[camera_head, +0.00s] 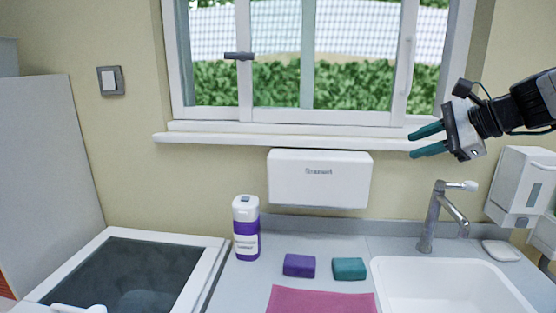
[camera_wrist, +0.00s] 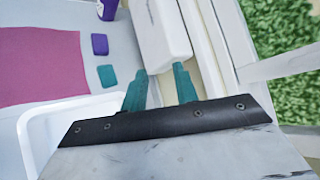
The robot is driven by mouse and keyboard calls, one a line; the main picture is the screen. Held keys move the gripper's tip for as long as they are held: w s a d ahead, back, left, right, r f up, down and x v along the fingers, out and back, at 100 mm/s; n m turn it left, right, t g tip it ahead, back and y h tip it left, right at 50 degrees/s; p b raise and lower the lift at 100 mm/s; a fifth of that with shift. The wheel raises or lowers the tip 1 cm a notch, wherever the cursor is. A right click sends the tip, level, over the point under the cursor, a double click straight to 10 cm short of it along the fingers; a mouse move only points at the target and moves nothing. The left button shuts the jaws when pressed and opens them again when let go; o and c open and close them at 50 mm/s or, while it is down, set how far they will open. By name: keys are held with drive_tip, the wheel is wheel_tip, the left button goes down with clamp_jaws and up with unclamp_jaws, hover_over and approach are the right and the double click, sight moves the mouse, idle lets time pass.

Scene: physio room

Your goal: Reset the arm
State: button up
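My gripper (camera_head: 428,142) is raised at the right of the head view, in front of the window sill and above the sink and tap. Its two teal fingers point left and stand apart with nothing between them. In the wrist view the two teal fingers (camera_wrist: 160,88) also show apart and empty, with the white wall dispenser (camera_wrist: 160,35) beyond them. The gripper touches nothing that I can see.
A purple sponge (camera_head: 299,265), a teal sponge (camera_head: 349,269), a pink cloth (camera_head: 318,301) and a white-purple canister (camera_head: 246,228) are on the counter. The tap (camera_head: 434,215), sink (camera_head: 440,264) and soap dispenser (camera_head: 522,185) are below my arm. The window (camera_head: 310,116) is behind.

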drive_tip(key=s+a+f+n+g+h, duration=0.1)
drive_tip(key=s+f+n+g+h, duration=0.1)
drive_tip(key=s+f+n, duration=0.3)
drive_tip(key=s+a+f+n+g+h, duration=0.1)
drive_tip(key=s+f+n, duration=0.4)
drive_tip(key=s, duration=0.9)
drive_tip(key=s+a+f+n+g+h, duration=0.1)
drive_tip(key=s+f+n+g+h, duration=0.3)
drive_tip(key=s+n, duration=0.3)
drive_tip(key=shift+s+a+f+h, duration=0.4)
drive_tip(key=shift+s+f, duration=0.1)
drive_tip(key=shift+s, duration=0.9)
